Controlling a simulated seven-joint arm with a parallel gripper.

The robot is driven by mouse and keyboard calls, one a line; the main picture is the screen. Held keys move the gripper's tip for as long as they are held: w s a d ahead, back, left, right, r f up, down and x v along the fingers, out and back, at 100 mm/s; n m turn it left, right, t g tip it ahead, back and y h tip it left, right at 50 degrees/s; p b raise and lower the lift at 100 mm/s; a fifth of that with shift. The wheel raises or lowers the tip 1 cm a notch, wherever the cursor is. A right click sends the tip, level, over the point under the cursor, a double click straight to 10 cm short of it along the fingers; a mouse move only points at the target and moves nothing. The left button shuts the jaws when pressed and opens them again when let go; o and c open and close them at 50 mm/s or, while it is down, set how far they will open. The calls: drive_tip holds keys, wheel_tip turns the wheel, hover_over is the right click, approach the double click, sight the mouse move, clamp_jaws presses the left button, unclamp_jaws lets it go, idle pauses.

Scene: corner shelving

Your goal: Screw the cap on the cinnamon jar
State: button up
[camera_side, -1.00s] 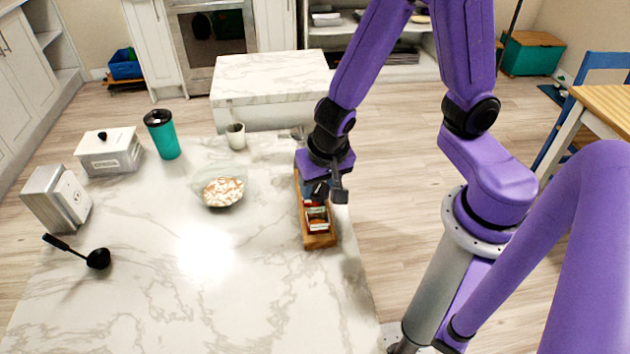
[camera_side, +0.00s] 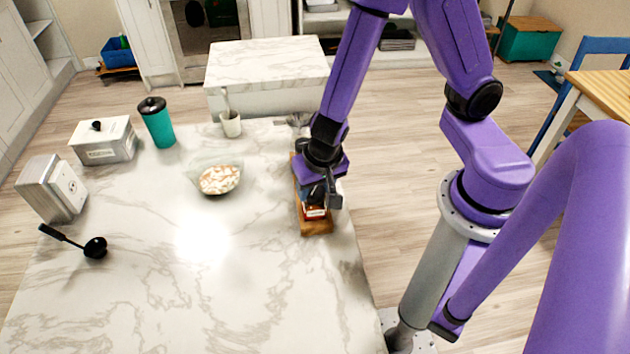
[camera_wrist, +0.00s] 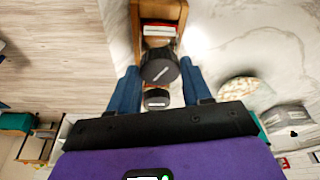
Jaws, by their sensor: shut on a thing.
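My gripper (camera_wrist: 158,70) points down over a narrow wooden spice rack (camera_wrist: 178,10), its blue fingers on either side of a round black cap (camera_wrist: 160,66). The fingers are shut on this cap. The jar under it is hidden, and I cannot read the label to confirm cinnamon or see how the cap sits. A second black cap (camera_wrist: 156,98) shows behind it, closer to the palm. In the side view my gripper (camera_side: 326,192) is low over the rack (camera_side: 318,228), covering most of its contents.
A jar with a red and white label (camera_wrist: 158,29) lies in the rack's near end. A patterned bowl (camera_side: 218,179), a white cup (camera_side: 230,124), a teal tumbler (camera_side: 158,123) and a black ladle (camera_side: 94,247) are on the marble counter (camera_side: 230,290). The front counter is clear.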

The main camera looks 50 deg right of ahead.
drive_tip(key=shift+f, duration=0.2)
idle(0.6)
drive_tip(key=m+h, duration=0.1)
drive_tip(key=m, duration=0.3)
drive_tip(key=shift+a+m+g, duration=0.1)
drive_tip(key=shift+m+g, duration=0.2)
drive_tip(key=shift+g, duration=0.1)
drive_tip(key=shift+w, duration=0.1)
drive_tip(key=shift+m, duration=0.7)
drive_tip(key=m+g, duration=0.1)
drive_tip(key=m, duration=0.2)
drive_tip(key=shift+h, duration=0.3)
drive_tip(key=shift+w, duration=0.1)
